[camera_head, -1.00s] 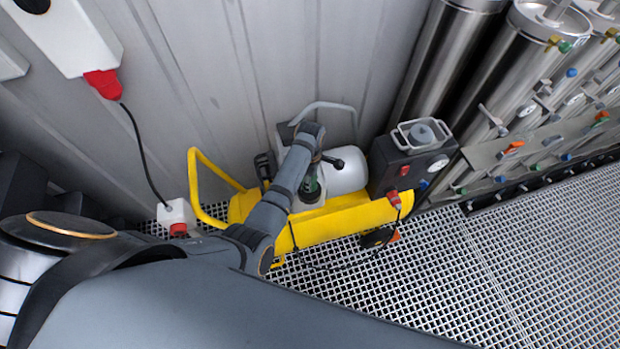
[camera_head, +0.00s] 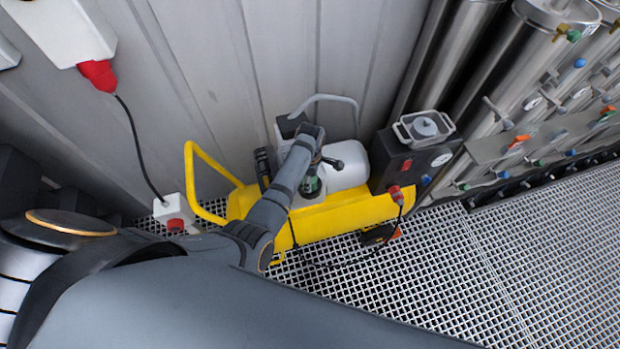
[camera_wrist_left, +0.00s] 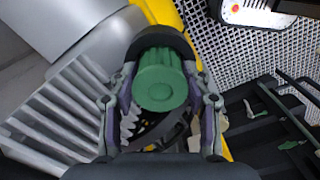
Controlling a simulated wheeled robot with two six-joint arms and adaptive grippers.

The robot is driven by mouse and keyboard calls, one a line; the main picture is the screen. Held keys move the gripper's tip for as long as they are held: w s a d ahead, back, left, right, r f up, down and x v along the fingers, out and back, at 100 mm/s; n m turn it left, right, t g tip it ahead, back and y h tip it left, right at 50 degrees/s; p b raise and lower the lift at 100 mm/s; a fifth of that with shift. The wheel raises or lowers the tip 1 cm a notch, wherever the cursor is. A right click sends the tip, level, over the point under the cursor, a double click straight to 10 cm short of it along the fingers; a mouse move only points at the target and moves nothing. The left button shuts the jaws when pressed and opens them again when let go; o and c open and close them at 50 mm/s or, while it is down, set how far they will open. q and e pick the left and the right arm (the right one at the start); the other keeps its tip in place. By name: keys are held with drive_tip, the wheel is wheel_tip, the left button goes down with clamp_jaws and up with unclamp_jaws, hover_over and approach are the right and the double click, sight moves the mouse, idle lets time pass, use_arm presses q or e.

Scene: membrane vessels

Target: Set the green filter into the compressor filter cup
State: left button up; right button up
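The green filter (camera_wrist_left: 160,80) is a ribbed green cylinder, seen end-on between the fingers of my left gripper (camera_wrist_left: 161,72) in the left wrist view. The fingertips close against its two sides. A dark round rim, apparently the filter cup (camera_wrist_left: 163,38), curves around behind the filter; I cannot tell how deep the filter sits in it. In the head view my left gripper (camera_head: 312,172) points down at the compressor (camera_head: 330,222), with a bit of green below it. My forearm hides part of this spot. My right gripper is not in view.
The compressor has a yellow tank and handle (camera_head: 190,170), a white cylinder (camera_head: 347,168) and a dark control box (camera_head: 412,160) with a gauge. A grey wall stands behind it. Steel vessels (camera_head: 535,50) with valves stand at right. Open grating (camera_head: 470,270) lies in front.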

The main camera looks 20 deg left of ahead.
use_arm(q)
drive_tip(key=o, duration=0.4)
wheel_tip(320, 180, up, 8)
drive_tip(key=shift+f, duration=0.25)
idle(0.9)
